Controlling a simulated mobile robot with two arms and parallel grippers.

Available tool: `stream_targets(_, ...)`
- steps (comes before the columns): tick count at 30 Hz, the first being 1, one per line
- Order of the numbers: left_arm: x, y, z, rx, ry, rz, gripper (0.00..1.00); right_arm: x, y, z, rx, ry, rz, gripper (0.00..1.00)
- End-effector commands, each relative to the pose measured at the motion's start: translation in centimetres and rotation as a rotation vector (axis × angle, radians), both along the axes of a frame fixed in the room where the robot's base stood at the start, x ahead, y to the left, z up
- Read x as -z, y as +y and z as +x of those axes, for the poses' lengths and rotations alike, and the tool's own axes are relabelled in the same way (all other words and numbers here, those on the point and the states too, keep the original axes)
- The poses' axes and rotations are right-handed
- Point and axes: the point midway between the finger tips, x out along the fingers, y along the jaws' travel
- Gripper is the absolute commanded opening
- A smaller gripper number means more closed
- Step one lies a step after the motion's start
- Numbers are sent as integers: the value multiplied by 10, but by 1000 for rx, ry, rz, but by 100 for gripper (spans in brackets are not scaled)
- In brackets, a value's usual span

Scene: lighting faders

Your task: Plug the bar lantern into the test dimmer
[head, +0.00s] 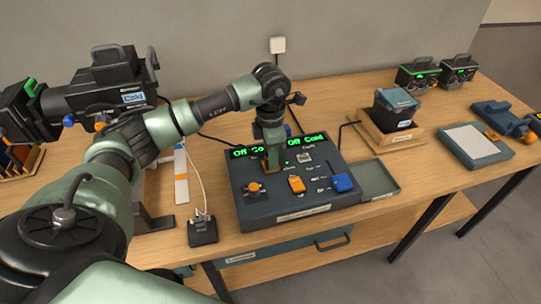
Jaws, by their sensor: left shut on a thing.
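A large black lantern (120,85) with a blue "Cold" label is at the left. I cannot tell for sure that it is the bar lantern. A dark dimmer box (250,215) sits on the table's middle. Its green displays (305,139) read "Off" and "Cold", partly covered by my gripper. An orange connector (297,184), a blue one (343,182) and an orange-and-metal part (254,188) are on its face. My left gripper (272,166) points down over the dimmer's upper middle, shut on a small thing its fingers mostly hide. My right gripper is out of view.
A small dark box (203,232) with a white cable stands at the front left. A green tray (378,181) adjoins the dimmer's right. A dark unit (397,104) sits in a wooden holder (385,143). Two black devices (418,75) stand at back right. The table behind the dimmer is fairly clear.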

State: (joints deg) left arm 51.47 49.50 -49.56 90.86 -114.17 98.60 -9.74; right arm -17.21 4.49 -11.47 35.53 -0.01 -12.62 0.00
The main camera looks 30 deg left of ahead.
Motion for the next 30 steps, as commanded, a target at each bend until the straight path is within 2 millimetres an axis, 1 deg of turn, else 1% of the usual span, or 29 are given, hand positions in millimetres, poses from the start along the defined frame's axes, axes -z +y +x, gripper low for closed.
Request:
stream_targets(1, 5, -1, -2, 2, 9, 0, 0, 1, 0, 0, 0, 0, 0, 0)
stream_targets(6, 6, -1, -3, 2, 11, -1, 0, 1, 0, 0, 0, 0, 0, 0)
stream_targets(7, 6, -1, -3, 3, 12, 0, 41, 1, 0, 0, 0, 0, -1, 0)
stream_targets(9, 5, -1, -3, 2, 11, 0, 58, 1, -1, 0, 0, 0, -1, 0)
stream_targets(20, 0, -1, -1, 1, 4, 0, 58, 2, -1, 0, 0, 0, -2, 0)
stream_targets(23, -10, 0, 0, 2, 1, 1, 58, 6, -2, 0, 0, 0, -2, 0)
stream_targets(30, -51, 0, 0, 1, 1, 0, 58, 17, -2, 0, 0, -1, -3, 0)
